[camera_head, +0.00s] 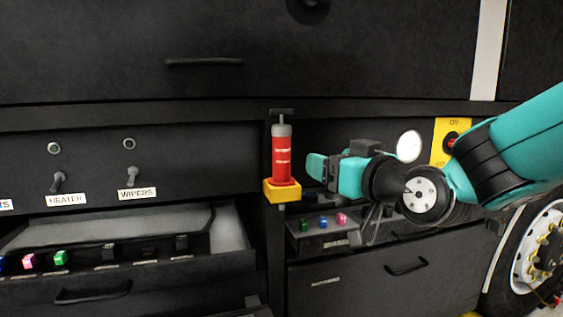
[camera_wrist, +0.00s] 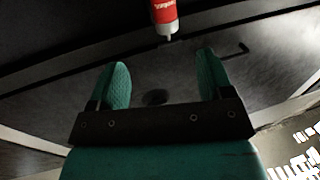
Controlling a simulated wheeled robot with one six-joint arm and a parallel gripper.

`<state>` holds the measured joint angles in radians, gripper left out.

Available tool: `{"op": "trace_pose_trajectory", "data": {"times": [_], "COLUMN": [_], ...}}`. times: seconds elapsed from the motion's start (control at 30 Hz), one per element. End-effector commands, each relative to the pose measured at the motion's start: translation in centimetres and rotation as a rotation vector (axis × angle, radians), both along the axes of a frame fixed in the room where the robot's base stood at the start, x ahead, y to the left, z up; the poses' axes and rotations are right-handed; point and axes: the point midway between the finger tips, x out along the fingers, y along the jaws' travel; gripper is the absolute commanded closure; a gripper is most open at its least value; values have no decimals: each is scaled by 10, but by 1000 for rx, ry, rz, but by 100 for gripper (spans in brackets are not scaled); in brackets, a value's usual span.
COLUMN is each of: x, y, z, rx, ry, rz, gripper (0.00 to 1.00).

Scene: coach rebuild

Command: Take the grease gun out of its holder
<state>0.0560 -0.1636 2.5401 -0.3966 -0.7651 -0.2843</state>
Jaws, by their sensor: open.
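The grease gun (camera_head: 282,157) is a red cylinder with a grey top and a thin nozzle. It stands upright in a yellow holder (camera_head: 282,191) fixed to the dark post. In the wrist view part of the red grease gun (camera_wrist: 164,12) shows at the top edge, beyond the fingertips and between their lines. My gripper (camera_head: 316,167) is just right of the grease gun in the head view, with its teal fingers pointing left at it. In the wrist view my gripper (camera_wrist: 160,72) is open, with nothing between the fingers. The holder is not clear in the wrist view.
An open drawer (camera_head: 130,270) with small coloured blocks is at lower left, below the HEATER and WIPERS switches (camera_head: 133,176). A tray with coloured items (camera_head: 322,232) sits below my gripper. A yellow panel with a red button (camera_head: 451,141) and a wheel (camera_head: 540,250) are to the right.

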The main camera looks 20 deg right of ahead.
Motion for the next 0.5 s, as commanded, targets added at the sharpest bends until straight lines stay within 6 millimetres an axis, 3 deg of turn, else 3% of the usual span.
{"op": "trace_pose_trajectory", "data": {"times": [0.1, 0.5], "x": [10, 50], "y": [2, 11], "z": [8, 6], "rx": [0, 2], "ry": [3, 6], "rz": [0, -2], "gripper": [27, 27]}}
